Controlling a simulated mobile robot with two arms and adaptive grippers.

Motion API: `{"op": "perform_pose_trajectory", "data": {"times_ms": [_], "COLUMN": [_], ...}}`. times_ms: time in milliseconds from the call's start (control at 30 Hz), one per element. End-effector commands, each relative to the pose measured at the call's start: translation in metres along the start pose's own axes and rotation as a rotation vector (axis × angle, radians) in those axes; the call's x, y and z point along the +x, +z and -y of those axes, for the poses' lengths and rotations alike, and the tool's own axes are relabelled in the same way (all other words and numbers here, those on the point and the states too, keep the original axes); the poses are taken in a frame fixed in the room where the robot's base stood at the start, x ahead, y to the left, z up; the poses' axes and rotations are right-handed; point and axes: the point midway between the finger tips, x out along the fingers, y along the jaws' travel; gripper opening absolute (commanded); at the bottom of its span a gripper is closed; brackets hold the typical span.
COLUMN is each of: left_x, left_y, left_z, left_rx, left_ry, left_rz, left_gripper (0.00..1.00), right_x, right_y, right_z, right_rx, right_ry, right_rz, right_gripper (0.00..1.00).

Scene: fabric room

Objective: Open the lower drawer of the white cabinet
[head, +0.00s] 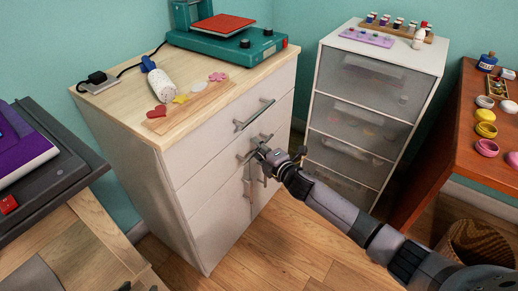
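The white cabinet (212,160) with a pale wood top stands left of centre. Its front has an upper drawer with a bar handle (254,115). Below it is a lower front (213,213) with more handle parts, partly hidden by my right gripper. No gap shows at the fronts. My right gripper (268,158) is at the lower handle, close to the cabinet front. Whether its fingers touch or close on the handle is unclear. Small dark tips (139,287) at the bottom edge may be my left gripper, mostly cut off.
A white unit with translucent drawers (372,85) stands to the right of the cabinet. A brown table (470,150) with paint pots is at the far right, above a wicker basket (475,245). A wooden table (75,240) is at the left. Wood floor is clear before the cabinet.

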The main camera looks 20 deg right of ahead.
Motion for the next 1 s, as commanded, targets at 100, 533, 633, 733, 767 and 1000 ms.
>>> {"op": "perform_pose_trajectory", "data": {"times_ms": [100, 533, 633, 733, 767, 1000], "left_x": [0.0, -0.0001, -0.0001, -0.0001, -0.0001, -0.0001], "left_y": [0.0001, 0.0005, 0.0005, 0.0005, 0.0005, 0.0005], "left_z": [0.0, -0.0002, -0.0002, -0.0002, -0.0002, -0.0001], "left_rx": [0.0, 0.0, 0.0, 0.0, 0.0, 0.0], "left_ry": [0.0, 0.0, 0.0, 0.0, 0.0, 0.0], "left_rz": [0.001, 0.002, 0.002, 0.002, 0.002, 0.002], "left_gripper": [0.4, 0.4, 0.4, 0.4, 0.4, 0.4], "right_x": [-0.0002, -0.0004, -0.0004, -0.0004, -0.0004, -0.0004], "right_y": [0.0, 0.0002, 0.0002, 0.0002, 0.0002, 0.0002], "right_z": [-0.0001, 0.0, 0.0, 0.0001, 0.0001, 0.0003], "right_rx": [0.0, 0.0, 0.0, -0.001, -0.001, -0.001], "right_ry": [0.0, 0.0, 0.0, 0.0, 0.0, 0.0], "right_rz": [0.0, 0.0, 0.0, 0.0, 0.0, 0.0], "right_gripper": [0.26, 0.0, 0.0, 0.0, 0.0, 0.0]}}
